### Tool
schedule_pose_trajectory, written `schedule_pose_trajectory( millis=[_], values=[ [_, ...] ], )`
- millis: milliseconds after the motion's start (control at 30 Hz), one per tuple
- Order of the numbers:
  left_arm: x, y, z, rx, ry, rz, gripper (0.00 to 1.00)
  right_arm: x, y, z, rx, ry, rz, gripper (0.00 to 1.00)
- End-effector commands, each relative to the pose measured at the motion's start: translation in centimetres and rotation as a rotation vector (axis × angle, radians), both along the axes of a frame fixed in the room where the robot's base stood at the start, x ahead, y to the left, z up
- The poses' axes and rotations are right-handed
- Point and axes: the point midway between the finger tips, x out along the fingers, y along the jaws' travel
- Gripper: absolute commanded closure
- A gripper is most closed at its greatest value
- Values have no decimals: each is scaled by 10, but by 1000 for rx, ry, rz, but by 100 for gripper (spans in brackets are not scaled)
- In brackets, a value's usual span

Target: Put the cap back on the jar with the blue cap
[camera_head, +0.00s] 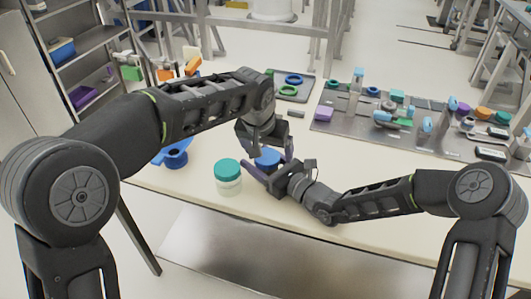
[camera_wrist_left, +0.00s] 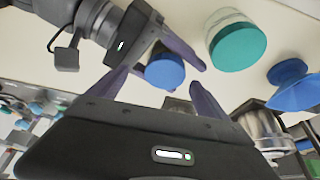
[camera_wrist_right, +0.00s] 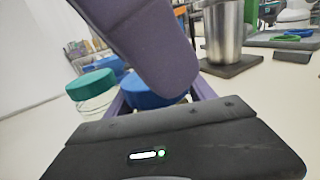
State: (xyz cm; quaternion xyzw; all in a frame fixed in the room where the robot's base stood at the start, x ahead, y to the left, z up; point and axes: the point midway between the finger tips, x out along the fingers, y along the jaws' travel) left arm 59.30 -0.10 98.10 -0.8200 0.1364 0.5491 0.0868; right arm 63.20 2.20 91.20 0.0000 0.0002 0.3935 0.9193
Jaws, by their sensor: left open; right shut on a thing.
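The blue cap (camera_head: 266,156) shows between the fingers of my right gripper (camera_head: 267,161), which is shut around the blue-capped jar. The jar's body under the cap is hidden, and I cannot tell how the cap sits on it. In the right wrist view the blue cap (camera_wrist_right: 152,91) lies between the purple fingers, partly covered by a left finger. My left gripper (camera_head: 264,146) is open and empty, above the cap. In the left wrist view the cap (camera_wrist_left: 165,71) lies beyond and between its open fingers.
A jar with a teal cap (camera_head: 228,171) stands just left of the blue cap. A blue funnel-like object (camera_head: 176,156) is farther left. A grey tray with tools and coloured parts (camera_head: 340,116) fills the back right. The table's front edge is close.

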Motion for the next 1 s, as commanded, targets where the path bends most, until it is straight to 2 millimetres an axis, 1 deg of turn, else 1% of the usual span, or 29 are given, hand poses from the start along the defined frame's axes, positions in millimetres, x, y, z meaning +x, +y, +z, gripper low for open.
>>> schedule_pose_trajectory(
  millis=[33,200,300,433,600,867,900,1000],
  values=[
    [-2,3,10,0,-4,3,13,0,0,-1,0,1,-1,100],
    [-13,10,41,3,-6,7,13,0,-1,-1,-1,1,-1,100],
    [-20,13,58,5,-6,8,13,0,-1,-1,-1,1,-1,100],
    [-26,16,76,5,-6,9,13,0,-1,0,-1,1,-1,100],
    [-30,19,85,7,-5,11,13,0,-1,0,0,0,-1,100],
    [-30,19,86,8,-4,12,13,0,-1,0,0,0,-2,100],
    [-30,19,86,8,-4,12,13,0,-1,0,0,0,-2,33],
    [-30,19,86,8,-4,12,13,0,-1,0,0,0,-2,25]
  ],
)
